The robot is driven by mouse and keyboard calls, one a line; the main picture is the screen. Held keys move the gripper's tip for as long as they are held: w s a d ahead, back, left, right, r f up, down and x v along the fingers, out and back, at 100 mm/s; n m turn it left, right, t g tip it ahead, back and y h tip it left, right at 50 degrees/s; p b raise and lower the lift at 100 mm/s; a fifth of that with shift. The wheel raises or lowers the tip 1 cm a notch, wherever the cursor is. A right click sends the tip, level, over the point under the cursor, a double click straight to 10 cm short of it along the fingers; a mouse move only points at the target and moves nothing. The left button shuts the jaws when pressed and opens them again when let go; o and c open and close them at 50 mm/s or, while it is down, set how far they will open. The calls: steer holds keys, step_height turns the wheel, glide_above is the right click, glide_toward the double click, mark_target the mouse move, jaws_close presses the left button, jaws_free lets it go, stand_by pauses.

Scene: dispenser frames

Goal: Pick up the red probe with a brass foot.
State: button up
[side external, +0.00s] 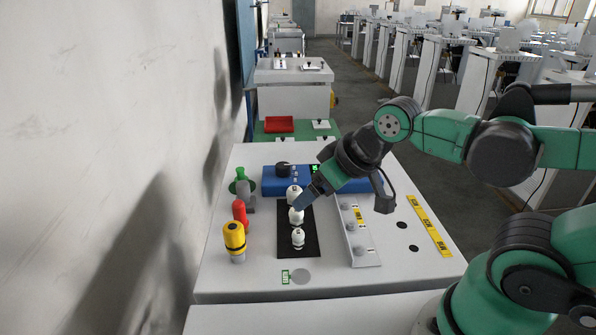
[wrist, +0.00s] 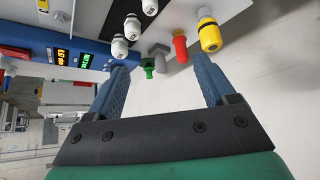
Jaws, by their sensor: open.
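The red probe (side external: 240,212) stands upright on the white table, left of the black mat, between a yellow piece and a green one. It also shows in the wrist view (wrist: 180,47), near the top between the fingers. My gripper (side external: 303,203) is by the white pieces on the mat, to the right of and apart from the red probe. In the wrist view my gripper (wrist: 161,77) shows two blue fingers spread apart with nothing held between them.
A yellow piece (side external: 234,238) stands close in front of the red probe. A green piece (side external: 241,178) and a grey piece (wrist: 159,50) are near it. Several white bottle-like pieces (side external: 298,238) stand on the black mat (side external: 311,240). A blue unit (side external: 340,185) is behind; a wall rises at left.

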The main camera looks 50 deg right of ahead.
steer(key=shift+c, duration=0.7)
steer(key=n+g, duration=0.1)
glide_toward(237, 214)
steer(key=s+d+r, duration=0.2)
steer(key=s+d, duration=0.1)
steer(key=shift+n+g+y, duration=0.6)
steer(key=shift+n+g, duration=0.3)
steer(key=w+f, duration=0.2)
steer(key=w+a+f, duration=0.1)
steer(key=w+f, duration=0.3)
steer(key=w, duration=0.1)
steer(key=shift+a, duration=0.25)
steer(key=shift+x, duration=3.2)
